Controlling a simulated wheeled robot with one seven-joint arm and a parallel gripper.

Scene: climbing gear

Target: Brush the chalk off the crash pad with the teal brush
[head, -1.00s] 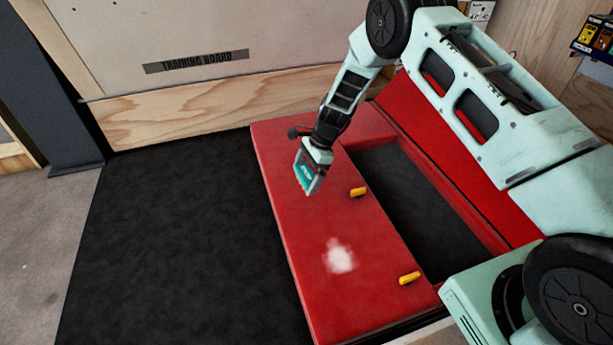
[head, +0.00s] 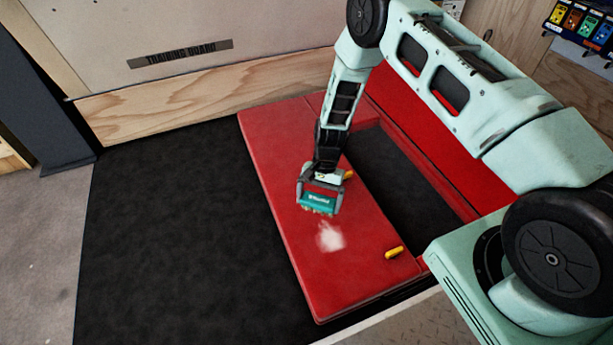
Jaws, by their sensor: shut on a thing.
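The red crash pad (head: 350,278) lies on the dark floor mat, with a white chalk patch (head: 330,237) on its top. My gripper (head: 320,190) is shut on the teal brush (head: 317,200). The brush is over the pad, just beyond the chalk patch, with its bristles pointing down. I cannot tell whether the bristles touch the pad. The chalk patch is in plain view and the brush does not cover it.
A dark recess (head: 400,175) lies right of the pad. The training board (head: 190,50) stands behind. The black floor mat (head: 180,230) at left is clear.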

